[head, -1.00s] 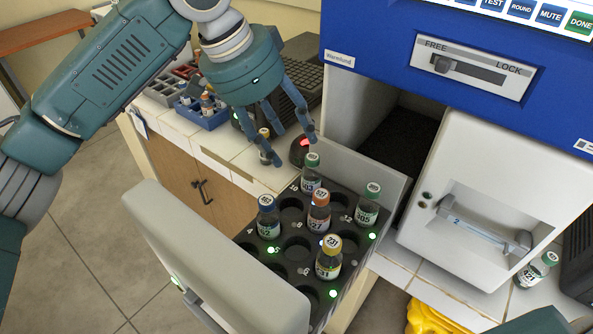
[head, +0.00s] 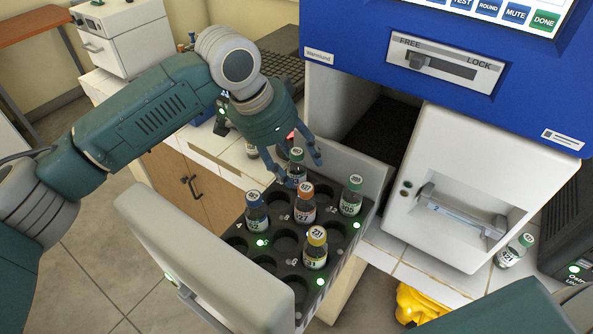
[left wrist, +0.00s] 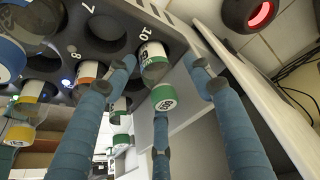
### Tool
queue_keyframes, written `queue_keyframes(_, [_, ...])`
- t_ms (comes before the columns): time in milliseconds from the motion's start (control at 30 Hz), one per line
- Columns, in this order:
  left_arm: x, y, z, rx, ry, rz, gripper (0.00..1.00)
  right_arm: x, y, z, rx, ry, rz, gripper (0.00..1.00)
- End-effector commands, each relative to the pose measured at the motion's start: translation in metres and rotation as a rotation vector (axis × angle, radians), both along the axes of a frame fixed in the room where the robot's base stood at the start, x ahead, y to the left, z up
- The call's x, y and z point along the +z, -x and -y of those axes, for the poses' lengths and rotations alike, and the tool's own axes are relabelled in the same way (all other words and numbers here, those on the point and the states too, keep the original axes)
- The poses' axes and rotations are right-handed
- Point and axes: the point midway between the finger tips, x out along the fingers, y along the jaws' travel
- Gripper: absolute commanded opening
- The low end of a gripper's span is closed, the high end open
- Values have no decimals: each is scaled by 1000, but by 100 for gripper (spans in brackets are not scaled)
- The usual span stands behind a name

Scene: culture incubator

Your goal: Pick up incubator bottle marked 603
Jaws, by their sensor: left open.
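An open incubator drawer with a dark rack (head: 284,243) holds several capped bottles. A green-capped bottle (head: 296,164) stands at the back of the rack. It also shows in the left wrist view (left wrist: 157,68), by the mark 10. Its label is too small to read surely as 603. My left gripper (head: 299,168) is open, with its fingers spread above and around this bottle's cap; contact cannot be told. In the left wrist view its fingers (left wrist: 162,92) lie either side of the green cap, with nothing gripped. My right gripper is out of view.
Close neighbours in the rack are an orange-capped bottle (head: 305,207), a blue-capped bottle (head: 256,214), a yellow-capped bottle (head: 316,250) and another green-capped bottle (head: 351,197). The drawer front (head: 205,250) stands nearer me. A red-lit device (left wrist: 250,14) sits beside the rack.

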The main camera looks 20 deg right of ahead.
Motion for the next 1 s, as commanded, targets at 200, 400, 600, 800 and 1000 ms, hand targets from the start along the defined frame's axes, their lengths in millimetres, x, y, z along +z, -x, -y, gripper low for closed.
queue_keyframes(200, [0,0,0,0,0,0,19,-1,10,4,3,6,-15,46])
queue_keyframes(400, [1,0,0,0,1,0,8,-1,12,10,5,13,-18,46])
queue_keyframes(600, [3,0,0,0,2,1,8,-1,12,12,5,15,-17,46])
queue_keyframes(800, [23,-1,1,0,4,4,8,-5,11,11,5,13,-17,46])
queue_keyframes(1000, [62,0,1,0,4,5,8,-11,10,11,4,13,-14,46])
